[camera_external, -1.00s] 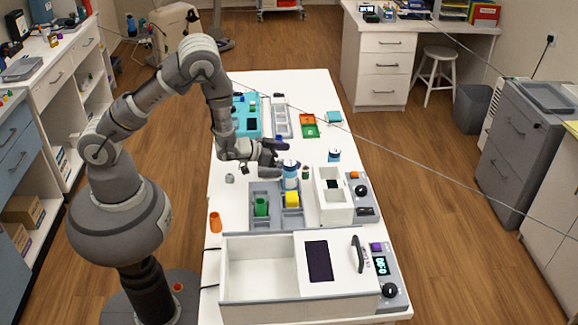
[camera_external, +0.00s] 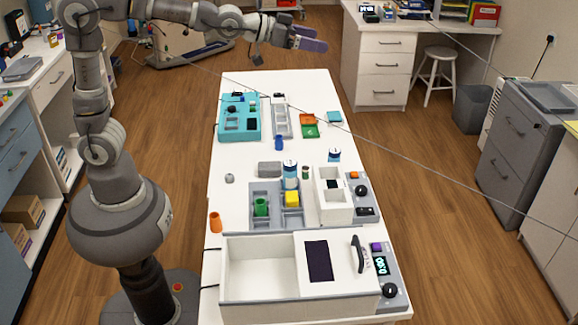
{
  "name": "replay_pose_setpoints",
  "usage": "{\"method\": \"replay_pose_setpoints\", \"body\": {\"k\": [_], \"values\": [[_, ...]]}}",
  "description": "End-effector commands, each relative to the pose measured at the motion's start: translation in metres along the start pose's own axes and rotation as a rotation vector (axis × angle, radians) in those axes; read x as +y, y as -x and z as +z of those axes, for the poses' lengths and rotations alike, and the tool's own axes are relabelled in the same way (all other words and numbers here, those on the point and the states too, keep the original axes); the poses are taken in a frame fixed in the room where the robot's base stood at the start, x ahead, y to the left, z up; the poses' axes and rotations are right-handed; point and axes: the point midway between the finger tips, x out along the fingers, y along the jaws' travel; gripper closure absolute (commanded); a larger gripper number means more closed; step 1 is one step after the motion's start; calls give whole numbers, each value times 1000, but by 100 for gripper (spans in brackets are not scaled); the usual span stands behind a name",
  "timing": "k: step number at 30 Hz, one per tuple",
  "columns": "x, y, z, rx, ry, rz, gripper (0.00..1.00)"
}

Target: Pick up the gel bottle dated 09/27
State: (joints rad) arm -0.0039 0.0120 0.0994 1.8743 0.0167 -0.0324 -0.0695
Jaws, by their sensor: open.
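Two white bottles or jars with blue parts stand on the white table. One bottle (camera_external: 290,168) is at the back edge of the grey divided tray (camera_external: 251,215). The other bottle (camera_external: 334,155) is farther back, to the right. Their labels are too small to read, so I cannot tell which is dated 09/27. My gripper (camera_external: 316,39) is open, with nothing seen in it. It is raised at the end of my outstretched arm, high above both bottles in the picture and apart from them.
A grey block (camera_external: 269,169) lies left of the nearer bottle. A white device (camera_external: 333,207) is to the right, and a large white box (camera_external: 262,268) fills the front. An orange cup (camera_external: 215,222) stands at the left edge.

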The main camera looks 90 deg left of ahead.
Motion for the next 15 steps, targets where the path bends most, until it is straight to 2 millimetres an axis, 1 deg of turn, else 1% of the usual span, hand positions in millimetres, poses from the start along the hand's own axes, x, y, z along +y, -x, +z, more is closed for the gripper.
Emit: {"method": "replay_pose_setpoints", "body": {"k": [1, 2, 3, 5, 6, 9, 11, 12, 15], "values": [[10, 29, -40, 26, -7, 18, 0], [15, 47, -59, 30, -13, 28, 0], [22, 71, -83, 36, -21, 41, 0], [31, 107, -112, 44, -33, 58, 0], [36, 130, -127, 48, -42, 68, 0], [44, 177, -153, 53, -59, 86, 0], [48, 197, -162, 54, -68, 94, 0], [49, 207, -166, 55, -72, 97, 5], [51, 219, -170, 53, -78, 101, 24]]}}
